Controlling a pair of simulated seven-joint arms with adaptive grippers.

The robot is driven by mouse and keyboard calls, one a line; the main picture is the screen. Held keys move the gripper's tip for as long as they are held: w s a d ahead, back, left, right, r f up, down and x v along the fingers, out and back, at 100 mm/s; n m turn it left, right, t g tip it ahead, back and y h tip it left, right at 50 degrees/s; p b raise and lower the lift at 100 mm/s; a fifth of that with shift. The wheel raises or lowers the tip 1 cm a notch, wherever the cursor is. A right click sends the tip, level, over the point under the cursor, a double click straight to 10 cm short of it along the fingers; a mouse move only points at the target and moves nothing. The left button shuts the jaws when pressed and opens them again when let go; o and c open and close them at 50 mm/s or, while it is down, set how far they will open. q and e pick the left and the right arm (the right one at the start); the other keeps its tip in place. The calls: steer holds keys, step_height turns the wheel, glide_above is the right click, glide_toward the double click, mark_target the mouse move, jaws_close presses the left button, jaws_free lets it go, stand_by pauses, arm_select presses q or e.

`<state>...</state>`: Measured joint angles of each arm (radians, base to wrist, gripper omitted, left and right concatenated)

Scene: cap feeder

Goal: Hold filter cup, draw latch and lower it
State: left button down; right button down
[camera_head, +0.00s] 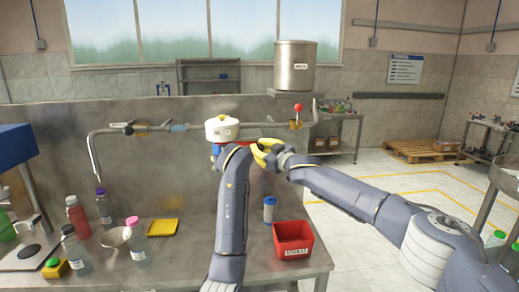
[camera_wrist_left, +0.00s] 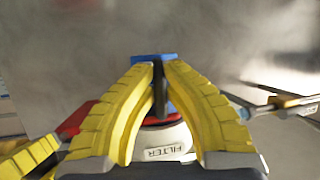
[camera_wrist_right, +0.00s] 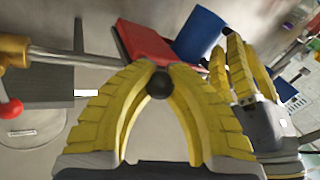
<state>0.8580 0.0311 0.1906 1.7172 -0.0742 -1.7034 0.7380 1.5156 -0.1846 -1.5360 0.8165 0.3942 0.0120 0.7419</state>
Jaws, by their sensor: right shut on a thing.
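The white filter cup (camera_head: 222,129) sits in a red holder at the pipe over the bench. In the left wrist view the cup (camera_wrist_left: 162,143) shows its FILTER label. My left gripper (camera_wrist_left: 158,65) reaches over it with its fingers on both sides of a dark and blue part (camera_wrist_left: 170,72); whether they grip it is unclear. My right gripper (camera_head: 265,153) is right of the cup. In the right wrist view it is shut on a black ball knob (camera_wrist_right: 160,85).
My two grippers are close together. A pipe with a red-knobbed valve (camera_head: 298,108) runs behind them; a steel tank (camera_head: 294,66) stands above.

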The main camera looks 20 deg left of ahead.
steer(key=w+d, duration=0.4)
steer(key=d, duration=0.3)
steer(key=shift+w, duration=0.1)
steer(key=c, duration=1.3)
jaws_free()
steer(key=shift+o, duration=0.9)
steer(key=v, duration=1.2)
